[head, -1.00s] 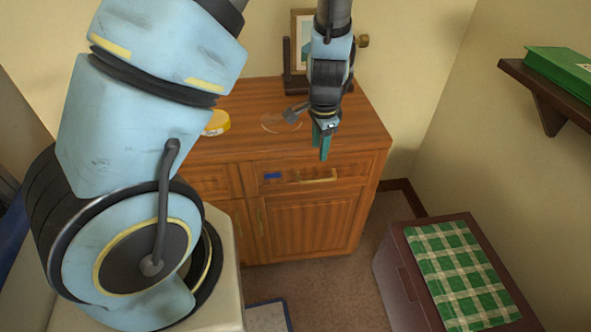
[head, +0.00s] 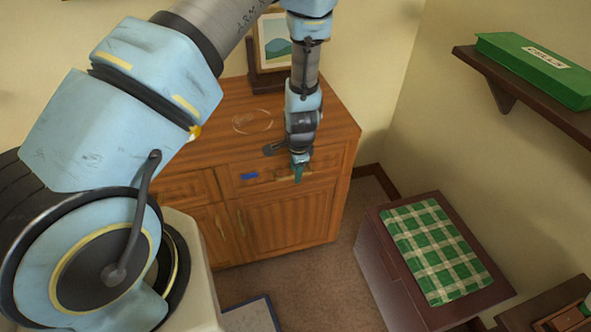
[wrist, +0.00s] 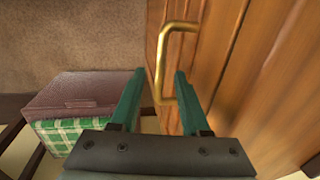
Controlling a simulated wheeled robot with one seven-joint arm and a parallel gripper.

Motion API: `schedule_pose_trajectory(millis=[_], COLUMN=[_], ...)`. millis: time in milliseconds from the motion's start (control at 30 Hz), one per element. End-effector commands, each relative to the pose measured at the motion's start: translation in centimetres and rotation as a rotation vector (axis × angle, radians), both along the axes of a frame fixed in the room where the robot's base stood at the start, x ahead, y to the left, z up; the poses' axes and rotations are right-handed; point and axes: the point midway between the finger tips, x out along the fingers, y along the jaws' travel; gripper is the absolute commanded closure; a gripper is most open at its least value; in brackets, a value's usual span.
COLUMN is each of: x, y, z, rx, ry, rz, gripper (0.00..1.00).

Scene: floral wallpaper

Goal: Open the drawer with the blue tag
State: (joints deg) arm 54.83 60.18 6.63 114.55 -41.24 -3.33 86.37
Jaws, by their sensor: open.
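The blue tag (head: 249,176) is on the left part of the upper right drawer (head: 326,170) of a wooden cabinet. The drawer front looks flush with the cabinet. My gripper (head: 298,177) is in front of this drawer, right of the tag, and hides part of its brass handle. In the wrist view my gripper (wrist: 158,75) is open, with two teal fingers spread and empty. The brass handle (wrist: 163,60) shows between and beyond the fingertips. I cannot tell whether a finger touches it.
Below the drawer is a cabinet door (head: 285,220). A brown chest (head: 375,265) with a green checked cloth (head: 437,250) stands to the right. A dark shelf (head: 485,75) holds a green box (head: 535,70). A picture frame (head: 262,84) stands on the cabinet. Carpet separates cabinet and chest.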

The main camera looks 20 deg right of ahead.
Motion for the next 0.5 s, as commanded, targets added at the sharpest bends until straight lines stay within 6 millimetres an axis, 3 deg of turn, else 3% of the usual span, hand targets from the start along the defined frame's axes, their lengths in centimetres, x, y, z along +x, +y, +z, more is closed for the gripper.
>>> schedule_pose_trajectory(millis=[367, 500], x=[0.13, 0.13], y=[-0.08, -0.07], z=[-0.73, -0.72], rx=[-0.001, -0.001], ry=[-0.001, 0.0], rz=[0.0, 0.0], gripper=[0.54, 0.66])
